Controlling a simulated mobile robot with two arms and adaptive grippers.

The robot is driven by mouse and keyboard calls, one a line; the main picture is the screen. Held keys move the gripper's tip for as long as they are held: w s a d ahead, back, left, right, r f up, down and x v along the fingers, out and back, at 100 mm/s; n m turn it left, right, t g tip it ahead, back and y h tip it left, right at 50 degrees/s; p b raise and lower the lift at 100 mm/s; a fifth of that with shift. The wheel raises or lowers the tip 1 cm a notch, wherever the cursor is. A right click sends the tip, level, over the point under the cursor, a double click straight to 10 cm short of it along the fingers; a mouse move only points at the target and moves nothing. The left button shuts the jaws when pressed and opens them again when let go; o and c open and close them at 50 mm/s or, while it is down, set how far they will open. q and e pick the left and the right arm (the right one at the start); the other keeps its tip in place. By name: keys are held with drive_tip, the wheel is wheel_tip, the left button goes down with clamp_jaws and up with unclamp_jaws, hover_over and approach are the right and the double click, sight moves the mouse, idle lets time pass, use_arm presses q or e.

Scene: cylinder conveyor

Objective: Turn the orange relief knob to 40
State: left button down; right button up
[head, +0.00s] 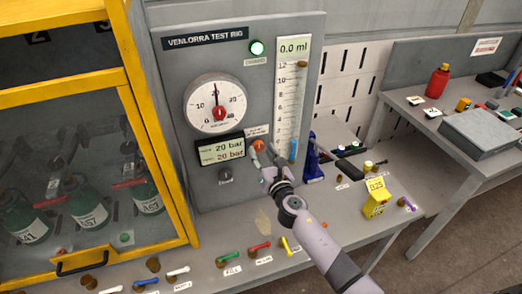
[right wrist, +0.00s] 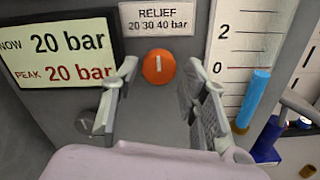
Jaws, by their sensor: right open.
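The orange relief knob (head: 258,145) is on the front of the grey Venlorra test rig panel (head: 195,62). In the right wrist view the knob (right wrist: 158,67) has a white mark standing upright, toward the middle number of the label (right wrist: 158,18) reading "RELIEF 20 30 40 bar". My right gripper (head: 263,158) is open in front of the panel. In the right wrist view its fingers stand left and right of the knob; I cannot tell whether they touch it. The display (right wrist: 62,50) reads now 20 bar and peak 20 bar. My left gripper is not in view.
A round gauge (head: 215,102) is above the display, and a level scale (head: 290,95) with a blue cylinder (right wrist: 252,98) is right of the knob. A small dark knob (head: 225,176) sits below the display. Several coloured valve handles line the bench front; a yellow box (head: 376,197) stands right.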

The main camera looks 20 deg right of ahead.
drive_tip(key=shift+w, duration=0.8)
drive_tip(key=shift+c, duration=0.3)
drive_tip(key=c, duration=0.8)
